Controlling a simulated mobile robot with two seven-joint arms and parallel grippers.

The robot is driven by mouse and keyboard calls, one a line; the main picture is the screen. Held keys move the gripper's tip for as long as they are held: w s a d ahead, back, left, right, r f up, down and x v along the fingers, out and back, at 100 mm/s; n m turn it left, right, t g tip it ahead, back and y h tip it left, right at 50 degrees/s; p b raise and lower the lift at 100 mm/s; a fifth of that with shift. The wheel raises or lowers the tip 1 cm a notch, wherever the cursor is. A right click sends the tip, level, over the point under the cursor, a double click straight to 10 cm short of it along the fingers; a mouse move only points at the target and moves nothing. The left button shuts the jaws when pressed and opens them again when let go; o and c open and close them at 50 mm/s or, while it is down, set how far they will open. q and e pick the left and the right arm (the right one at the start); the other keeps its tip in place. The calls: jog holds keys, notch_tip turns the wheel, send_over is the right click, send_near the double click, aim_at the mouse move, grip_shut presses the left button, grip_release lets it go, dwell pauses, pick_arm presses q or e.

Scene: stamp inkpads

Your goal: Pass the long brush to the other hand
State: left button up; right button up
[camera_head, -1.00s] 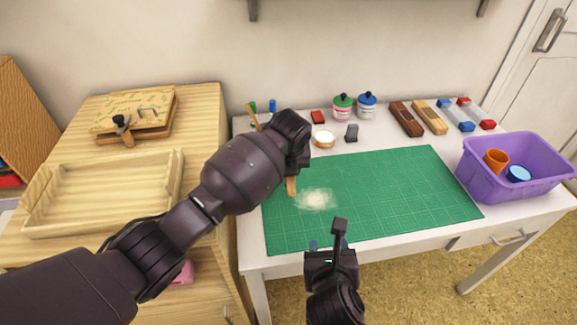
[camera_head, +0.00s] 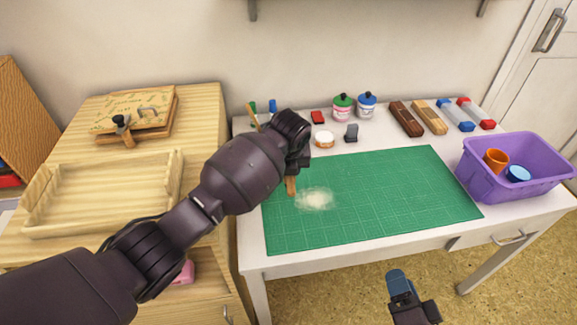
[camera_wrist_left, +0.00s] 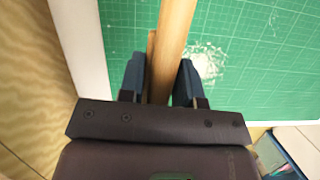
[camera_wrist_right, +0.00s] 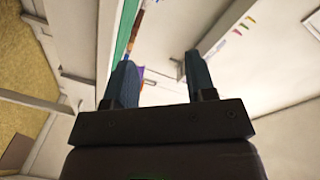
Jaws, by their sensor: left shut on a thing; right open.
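The long brush has a light wooden handle (camera_head: 291,186). Its handle also runs between the fingers in the left wrist view (camera_wrist_left: 176,38). My left gripper (camera_wrist_left: 160,82) is shut on it above the left part of the green cutting mat (camera_head: 400,190). In the head view my left wrist hides most of the brush and the fingers. My right gripper (camera_head: 398,284) is open and empty in front of the table's front edge, lower right of the left one and well apart from the brush. Its two spread fingers also show in the right wrist view (camera_wrist_right: 160,80).
A pale powdery patch (camera_head: 316,200) lies on the mat. A purple bin (camera_head: 520,188) with cups stands at the right. Ink jars (camera_head: 366,106), wooden blocks (camera_head: 406,119) and a round dish (camera_head: 323,139) line the back. A wooden tray (camera_head: 100,215) is at left.

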jog(key=s+d+f+n+g, duration=0.1)
jog(key=f+n+g, duration=0.2)
jog(key=n, duration=0.3)
jog(key=s+d+f+n+g, duration=0.1)
jog(key=s+f+n+g, duration=0.1)
jog(key=f+n, duration=0.4)
jog(key=shift+s+d+g, duration=0.3)
jog(key=shift+g, duration=0.3)
